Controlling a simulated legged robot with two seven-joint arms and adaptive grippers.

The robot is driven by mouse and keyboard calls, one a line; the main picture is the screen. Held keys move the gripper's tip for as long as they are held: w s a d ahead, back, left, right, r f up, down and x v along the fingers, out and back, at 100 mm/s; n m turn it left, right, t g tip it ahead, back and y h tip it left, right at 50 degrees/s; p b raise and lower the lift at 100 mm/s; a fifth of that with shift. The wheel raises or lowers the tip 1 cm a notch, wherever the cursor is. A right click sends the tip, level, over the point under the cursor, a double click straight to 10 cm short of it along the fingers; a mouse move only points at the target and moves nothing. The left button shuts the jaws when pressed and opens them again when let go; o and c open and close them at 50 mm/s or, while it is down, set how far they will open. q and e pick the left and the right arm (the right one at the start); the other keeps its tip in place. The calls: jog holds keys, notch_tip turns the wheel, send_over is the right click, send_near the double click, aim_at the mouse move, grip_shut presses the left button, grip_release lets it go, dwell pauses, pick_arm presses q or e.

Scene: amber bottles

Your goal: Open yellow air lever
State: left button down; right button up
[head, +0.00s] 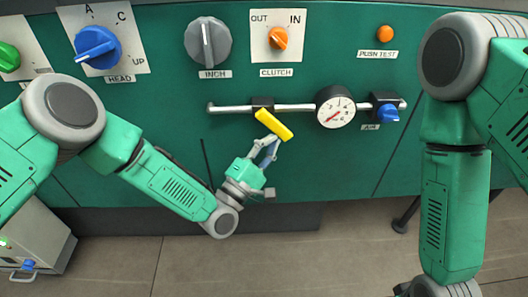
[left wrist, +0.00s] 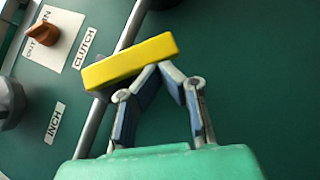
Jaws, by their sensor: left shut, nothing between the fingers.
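The yellow air lever (head: 273,125) sits on a thin grey pipe (head: 230,109) across the green panel, left of the round gauge. It hangs slanted down to the right from a dark valve body (head: 262,102). My left gripper (head: 268,143) is just below the lever, its fingers shut with nothing between them. In the left wrist view the lever (left wrist: 130,62) lies across the front of the fingertips (left wrist: 157,72). The fingertips look close to its lower edge; I cannot tell whether they touch. My right arm comes down at the right; its gripper is out of view.
A gauge (head: 335,106) and a blue knob (head: 387,112) sit right of the lever on the same pipe. Above are the orange CLUTCH knob (head: 278,38), grey INCH knob (head: 208,42) and orange PUSH TEST button (head: 385,34). The floor (head: 300,255) below is mostly clear.

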pick_arm(q)
jog(key=shift+d+r+b, duration=0.2)
jog(key=shift+d+r, duration=0.15)
jog(key=shift+d, duration=0.3)
jog(key=shift+d+r+b, duration=0.15)
jog(key=shift+d+r, duration=0.15)
jog(key=shift+d, duration=0.35)
jog(key=shift+d+r, duration=0.85)
jog(key=shift+r, duration=0.1)
jog(key=shift+d+r, duration=0.1)
jog(key=shift+r, duration=0.1)
jog(key=shift+f, duration=0.1)
jog(key=s+f+b, duration=0.1)
jog(key=s+f, duration=0.6)
jog(key=f, duration=0.4)
jog(key=shift+a+b, duration=0.2)
jog(key=shift+b, duration=0.15)
jog(key=shift+f, duration=0.1)
